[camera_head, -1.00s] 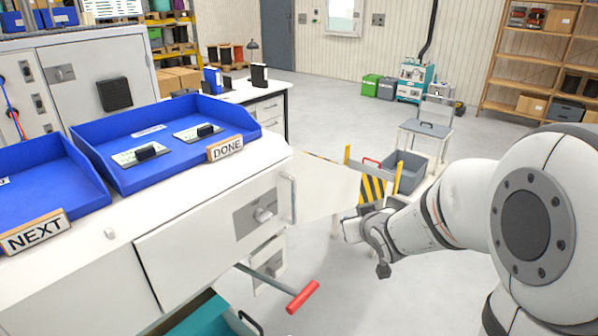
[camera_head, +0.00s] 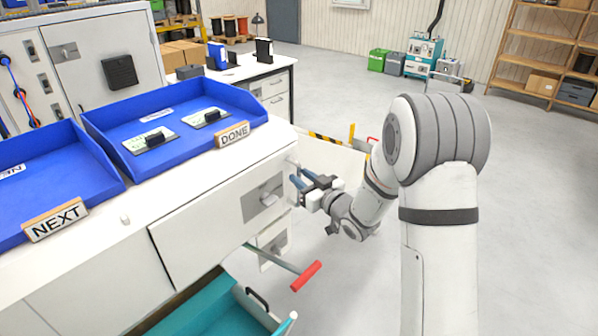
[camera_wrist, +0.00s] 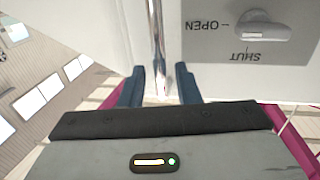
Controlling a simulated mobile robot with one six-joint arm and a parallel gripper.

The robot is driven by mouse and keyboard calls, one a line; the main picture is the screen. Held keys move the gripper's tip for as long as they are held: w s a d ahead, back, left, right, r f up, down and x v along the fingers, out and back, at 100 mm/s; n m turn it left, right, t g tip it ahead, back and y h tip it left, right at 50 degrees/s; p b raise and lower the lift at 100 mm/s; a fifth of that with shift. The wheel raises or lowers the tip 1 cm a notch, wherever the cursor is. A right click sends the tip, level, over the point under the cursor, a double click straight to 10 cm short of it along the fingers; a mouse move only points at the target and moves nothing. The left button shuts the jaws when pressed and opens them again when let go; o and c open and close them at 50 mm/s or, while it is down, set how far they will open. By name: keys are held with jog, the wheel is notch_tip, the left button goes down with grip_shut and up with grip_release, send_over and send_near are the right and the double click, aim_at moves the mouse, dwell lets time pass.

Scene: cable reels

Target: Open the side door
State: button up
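The side door (camera_head: 205,225) is a white panel on the cabinet, looking closed and flush. It carries a grey plate with a turning latch (camera_head: 265,197), also in the wrist view (camera_wrist: 250,29). The latch lever lies level, in line with the OPEN mark; SHUT is marked below it. An upright metal bar handle (camera_wrist: 158,40) is at the door's right edge. My gripper (camera_head: 301,181) is at this handle. In the wrist view my gripper (camera_wrist: 159,72) is open, with one blue finger on each side of the bar and gaps visible.
A rod with a red grip (camera_head: 306,277) juts out below the door, near my gripper. A teal drawer (camera_head: 215,305) stands open underneath. Blue trays with DONE (camera_head: 232,135) and NEXT (camera_head: 57,220) signs sit on top. A white panel (camera_head: 330,158) lies behind my gripper. Floor to the right is clear.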

jog(key=shift+x, duration=1)
jog(key=shift+c, duration=0.2)
grip_shut()
